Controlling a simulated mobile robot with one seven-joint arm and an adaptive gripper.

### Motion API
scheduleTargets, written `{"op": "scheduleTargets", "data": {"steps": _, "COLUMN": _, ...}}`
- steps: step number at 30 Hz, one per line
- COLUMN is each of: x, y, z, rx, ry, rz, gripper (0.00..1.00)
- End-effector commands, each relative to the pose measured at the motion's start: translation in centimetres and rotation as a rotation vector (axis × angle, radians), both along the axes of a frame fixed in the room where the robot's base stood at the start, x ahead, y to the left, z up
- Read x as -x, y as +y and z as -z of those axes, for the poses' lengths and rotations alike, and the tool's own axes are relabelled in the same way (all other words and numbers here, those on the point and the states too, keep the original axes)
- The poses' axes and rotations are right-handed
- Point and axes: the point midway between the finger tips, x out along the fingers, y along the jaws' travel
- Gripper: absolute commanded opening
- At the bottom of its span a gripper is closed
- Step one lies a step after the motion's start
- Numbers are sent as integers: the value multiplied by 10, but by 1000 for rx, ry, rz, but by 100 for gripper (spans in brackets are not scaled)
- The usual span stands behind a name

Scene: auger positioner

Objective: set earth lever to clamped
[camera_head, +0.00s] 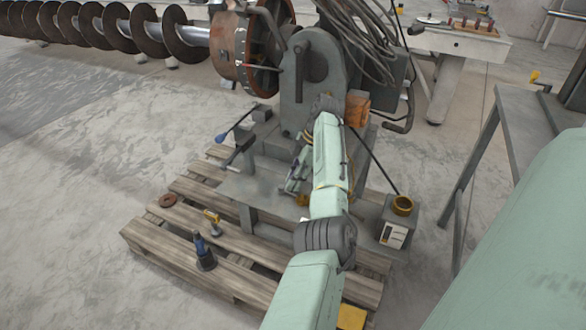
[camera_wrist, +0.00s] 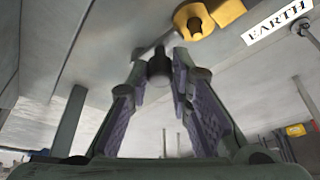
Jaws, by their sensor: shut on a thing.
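My gripper (camera_wrist: 160,60) has its two purple-padded fingers closing in toward a dark round knob, the end of the earth lever (camera_wrist: 158,70). The knob sits between the fingertips, and the gripper is shut on it. A white label reading EARTH (camera_wrist: 277,22) is at the upper right of the wrist view. In the head view my gripper (camera_head: 296,184) is low beside the machine's base, and the lever cannot be made out there.
A blue-handled lever (camera_head: 232,127) projects left. A grey box (camera_head: 395,228) is at right, and a grey table stands farther right.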

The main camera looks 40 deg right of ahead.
Motion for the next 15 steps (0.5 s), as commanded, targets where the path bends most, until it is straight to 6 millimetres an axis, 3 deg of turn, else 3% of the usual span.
{"op": "scheduleTargets", "data": {"steps": 9, "x": -1, "y": 0, "z": -2, "rx": 2, "ry": -4, "rz": -3, "gripper": 0}}
{"op": "scheduleTargets", "data": {"steps": 10, "x": -1, "y": 0, "z": -2, "rx": 2, "ry": -4, "rz": -3, "gripper": 21}}
{"op": "scheduleTargets", "data": {"steps": 15, "x": -1, "y": 0, "z": -1, "rx": 1, "ry": -3, "rz": -2, "gripper": 33}}
